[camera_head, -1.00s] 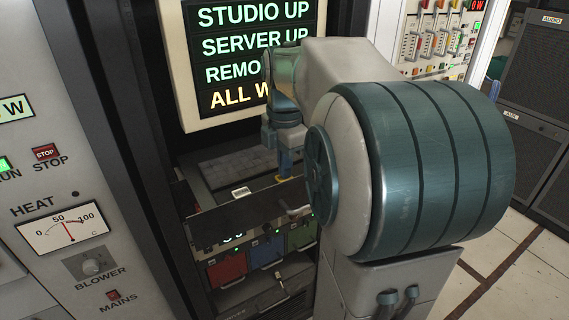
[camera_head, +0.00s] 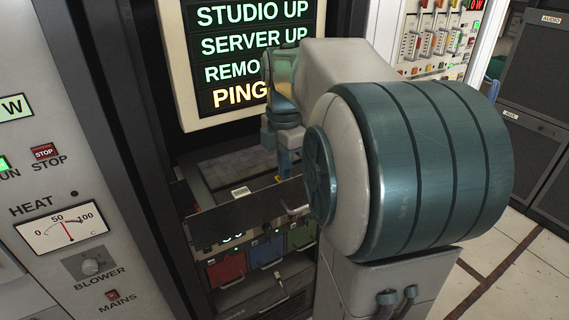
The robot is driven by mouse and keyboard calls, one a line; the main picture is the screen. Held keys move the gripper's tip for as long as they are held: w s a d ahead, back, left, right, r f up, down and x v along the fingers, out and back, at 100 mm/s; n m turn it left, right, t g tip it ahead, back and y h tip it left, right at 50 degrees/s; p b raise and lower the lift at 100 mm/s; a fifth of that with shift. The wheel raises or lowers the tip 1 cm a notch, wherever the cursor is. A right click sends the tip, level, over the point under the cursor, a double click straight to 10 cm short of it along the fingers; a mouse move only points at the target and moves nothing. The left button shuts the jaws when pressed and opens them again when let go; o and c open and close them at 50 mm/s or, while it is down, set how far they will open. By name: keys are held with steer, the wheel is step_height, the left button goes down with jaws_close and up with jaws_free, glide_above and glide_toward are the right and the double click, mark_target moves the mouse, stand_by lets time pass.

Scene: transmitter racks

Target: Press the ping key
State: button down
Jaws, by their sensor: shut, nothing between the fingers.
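The keyboard drawer (camera_head: 215,176) is pulled out below the display screen (camera_head: 225,60), with dark keys at the back and a pale key or label (camera_head: 240,192) near its front left. The screen's bottom line reads "PING" in yellow, partly cut off by my arm. My gripper (camera_head: 285,172) points down over the right part of the drawer, its fingers shut and empty. A small orange-yellow spot (camera_head: 278,179) shows right beside the fingertips. I cannot tell whether it is the ping key, or whether the fingertips touch anything.
Below the drawer front (camera_head: 245,215) are red (camera_head: 227,268), blue (camera_head: 265,252) and green (camera_head: 300,235) modules with handles. A panel with a heat gauge (camera_head: 64,235) stands at the left. My arm hides the drawer's right side.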

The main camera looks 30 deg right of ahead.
step_height(320, 180, up, 13)
steer(key=shift+p, duration=0.4)
stand_by(0.8)
